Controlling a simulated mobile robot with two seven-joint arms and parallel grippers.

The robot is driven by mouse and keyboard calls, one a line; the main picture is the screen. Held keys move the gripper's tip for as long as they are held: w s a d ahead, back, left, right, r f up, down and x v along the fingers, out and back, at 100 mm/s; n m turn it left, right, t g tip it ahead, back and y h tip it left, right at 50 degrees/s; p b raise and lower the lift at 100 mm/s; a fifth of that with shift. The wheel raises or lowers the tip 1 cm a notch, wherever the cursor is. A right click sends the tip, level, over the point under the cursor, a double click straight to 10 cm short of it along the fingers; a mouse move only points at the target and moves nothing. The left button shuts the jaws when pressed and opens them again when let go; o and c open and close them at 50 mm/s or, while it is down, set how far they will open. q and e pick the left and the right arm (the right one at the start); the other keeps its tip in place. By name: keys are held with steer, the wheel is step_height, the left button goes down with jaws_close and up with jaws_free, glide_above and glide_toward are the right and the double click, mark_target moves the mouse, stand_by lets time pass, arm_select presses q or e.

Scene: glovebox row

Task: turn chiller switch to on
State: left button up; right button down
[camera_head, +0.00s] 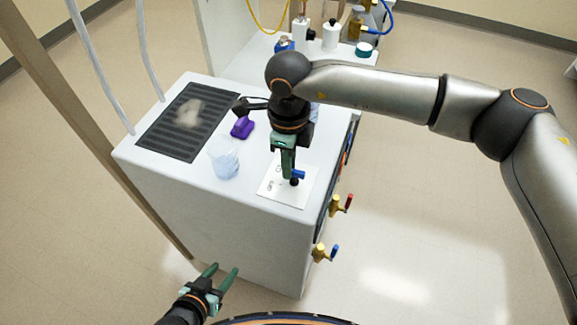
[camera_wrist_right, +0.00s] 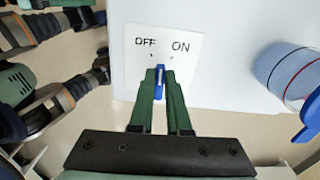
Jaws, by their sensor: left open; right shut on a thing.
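The chiller switch is a blue lever (camera_head: 299,174) on a white plate (camera_head: 272,190) on top of the white cabinet (camera_head: 200,178). In the right wrist view the plate (camera_wrist_right: 138,36) reads OFF at left and ON at right. The blue lever (camera_wrist_right: 159,88) sits between the fingers, below and between the two words; I cannot tell its exact setting. My right gripper (camera_head: 288,172) points down at the plate, its green fingers shut on the lever; it also shows in the wrist view (camera_wrist_right: 159,78). My left gripper (camera_head: 221,270) is open and empty, low in front of the cabinet.
A clear cup with bluish contents (camera_head: 224,160) and a purple object (camera_head: 242,128) stand on the cabinet top, left of the plate. A dark grille (camera_head: 186,120) lies further left. Yellow valves (camera_head: 337,206) stick out on the right side. Bottles (camera_head: 331,34) stand on a bench behind.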

stand_by(0.4)
steer(key=c, duration=0.9)
jaws_free()
step_height(320, 180, up, 13)
steer(key=shift+f+b, duration=0.2)
steer(key=shift+b, duration=0.35)
